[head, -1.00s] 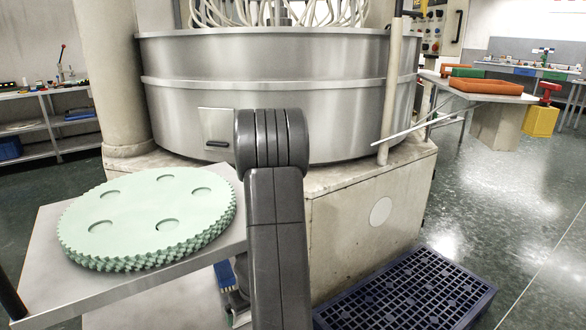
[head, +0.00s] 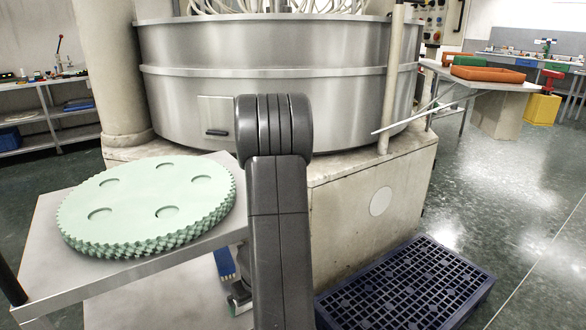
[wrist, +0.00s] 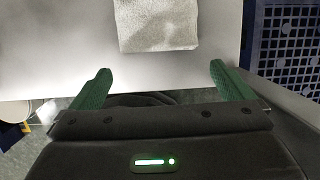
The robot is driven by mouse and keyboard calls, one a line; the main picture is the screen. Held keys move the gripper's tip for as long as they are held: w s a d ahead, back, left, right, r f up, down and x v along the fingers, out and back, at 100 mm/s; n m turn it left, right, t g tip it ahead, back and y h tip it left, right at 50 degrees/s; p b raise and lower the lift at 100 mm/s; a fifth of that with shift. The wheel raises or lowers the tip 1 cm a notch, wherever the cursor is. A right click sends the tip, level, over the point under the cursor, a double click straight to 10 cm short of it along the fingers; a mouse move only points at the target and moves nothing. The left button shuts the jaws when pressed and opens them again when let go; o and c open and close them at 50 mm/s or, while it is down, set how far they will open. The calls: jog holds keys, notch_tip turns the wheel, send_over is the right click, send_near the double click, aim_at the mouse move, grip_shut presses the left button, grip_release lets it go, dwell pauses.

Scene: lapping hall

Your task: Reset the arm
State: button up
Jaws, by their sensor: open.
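My gripper (wrist: 160,92) shows in the wrist view with its two green fingers wide apart and nothing between them. Ahead of the fingers is a pale flat surface with a whitish, rough-textured square piece (wrist: 157,25) on it, beyond the fingertips and apart from them. In the head view my dark grey arm rises in the middle of the picture, and my gripper is hidden there.
A stack of mint-green toothed discs (head: 146,208) lies on a metal shelf (head: 45,270) at left. A large steel drum machine (head: 270,80) stands ahead. A dark blue pallet (head: 410,285) lies on the floor at right. Orange trays (head: 487,75) stand on a table behind.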

jog(key=w+a+p, duration=0.2)
jog(key=w, duration=0.1)
jog(key=shift+w+a+r, duration=0.1)
jog(key=shift+r, duration=0.1)
jog(key=b+x, duration=0.1)
jog(key=x, duration=0.1)
jog(key=b+x, duration=0.1)
jog(key=x, duration=0.1)
jog(key=shift+w+a, duration=0.2)
jog(key=shift+w, duration=0.05)
jog(key=shift+r+p, duration=0.55)
jog(key=shift+r, duration=0.2)
jog(key=shift+d+r, duration=0.1)
jog(key=shift+r, duration=0.25)
jog(key=s+d+b, duration=0.7)
jog(key=s+d, duration=0.2)
jog(key=s, duration=0.4)
jog(key=shift+s+b, duration=0.25)
jog(key=shift+b, duration=0.05)
jog(key=shift+d, duration=0.1)
